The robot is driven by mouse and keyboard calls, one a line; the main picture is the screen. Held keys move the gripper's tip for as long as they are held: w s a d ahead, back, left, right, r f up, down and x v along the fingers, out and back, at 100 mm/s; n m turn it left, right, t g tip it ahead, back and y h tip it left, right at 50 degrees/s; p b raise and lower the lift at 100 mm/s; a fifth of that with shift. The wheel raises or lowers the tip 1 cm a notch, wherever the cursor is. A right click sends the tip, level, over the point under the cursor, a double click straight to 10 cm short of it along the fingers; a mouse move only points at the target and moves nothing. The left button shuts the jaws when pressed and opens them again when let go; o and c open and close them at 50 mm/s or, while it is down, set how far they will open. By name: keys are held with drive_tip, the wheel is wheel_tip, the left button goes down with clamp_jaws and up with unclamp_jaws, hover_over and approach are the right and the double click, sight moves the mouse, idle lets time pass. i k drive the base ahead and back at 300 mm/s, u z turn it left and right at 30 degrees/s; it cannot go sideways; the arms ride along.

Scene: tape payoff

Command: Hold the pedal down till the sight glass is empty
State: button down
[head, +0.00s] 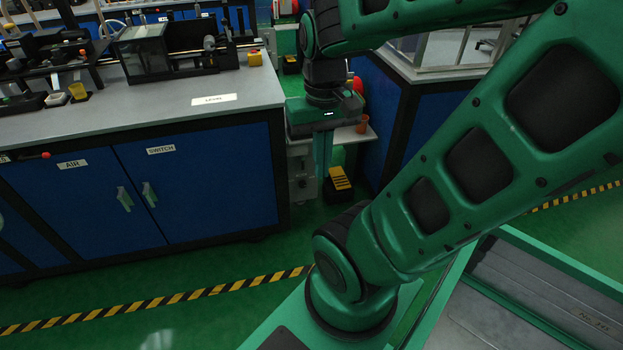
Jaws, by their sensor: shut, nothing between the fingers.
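A yellow pedal (341,179) with dark stripes sits low in the gap between two blue cabinets, near the green floor. My gripper (323,172) points down into this gap, its green fingers shut with nothing between them. The fingertips appear just left of the pedal in the picture. I cannot tell their height above it or whether they touch it. I cannot make out a sight glass in this view; my arm covers much of the right side.
A blue cabinet (75,208) with a grey worktop (160,112) stands left of the gap. Another blue cabinet (377,98) is to the right. A small orange cup (362,124) stands behind my gripper. Yellow-black floor tape (170,298) crosses open floor in front.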

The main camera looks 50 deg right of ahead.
sight(337, 175)
drive_tip(key=z, duration=0.25)
drive_tip(key=i, duration=1.25)
drive_tip(key=z, duration=0.65)
